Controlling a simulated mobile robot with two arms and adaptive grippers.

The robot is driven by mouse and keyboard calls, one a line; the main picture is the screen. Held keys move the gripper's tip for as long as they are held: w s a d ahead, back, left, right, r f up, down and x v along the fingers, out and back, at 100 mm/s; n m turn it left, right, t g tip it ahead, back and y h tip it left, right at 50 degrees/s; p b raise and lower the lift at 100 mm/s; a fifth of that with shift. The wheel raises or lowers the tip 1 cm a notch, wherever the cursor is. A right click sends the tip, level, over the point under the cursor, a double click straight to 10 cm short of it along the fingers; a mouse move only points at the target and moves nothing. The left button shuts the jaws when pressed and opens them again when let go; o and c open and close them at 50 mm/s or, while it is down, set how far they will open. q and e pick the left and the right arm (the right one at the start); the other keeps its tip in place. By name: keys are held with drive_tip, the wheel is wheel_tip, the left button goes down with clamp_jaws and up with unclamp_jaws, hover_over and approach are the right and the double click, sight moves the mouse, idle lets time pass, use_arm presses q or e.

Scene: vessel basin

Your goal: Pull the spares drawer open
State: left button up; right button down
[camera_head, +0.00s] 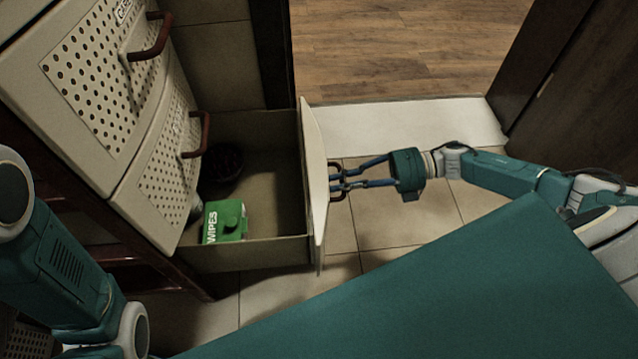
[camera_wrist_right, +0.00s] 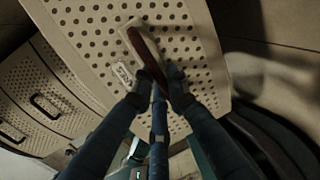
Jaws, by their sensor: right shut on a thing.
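The spares drawer (camera_head: 318,190) is the lowest one in the beige cabinet and stands well out, with its inside showing. Its perforated front (camera_wrist_right: 190,45) fills the right wrist view, with a white label (camera_wrist_right: 123,75) and a red-brown handle (camera_wrist_right: 146,55). My right gripper (camera_head: 335,181) is at the outer face of the front, shut on the handle; its fingers also show in the right wrist view (camera_wrist_right: 163,88).
A green wipes pack (camera_head: 225,221) and a dark round bowl (camera_head: 222,162) lie in the drawer. Closed drawers with red-brown handles (camera_head: 150,40) are above. Tiled floor (camera_head: 400,232) is open beyond the drawer front; a dark panel (camera_head: 570,60) stands at right.

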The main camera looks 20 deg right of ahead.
drive_tip(key=shift+s+d+f, duration=0.1)
drive_tip(key=shift+s+d, duration=0.25)
drive_tip(key=shift+d, duration=0.5)
drive_tip(key=c, duration=1.7)
unclamp_jaws()
drive_tip(key=v, duration=1.2)
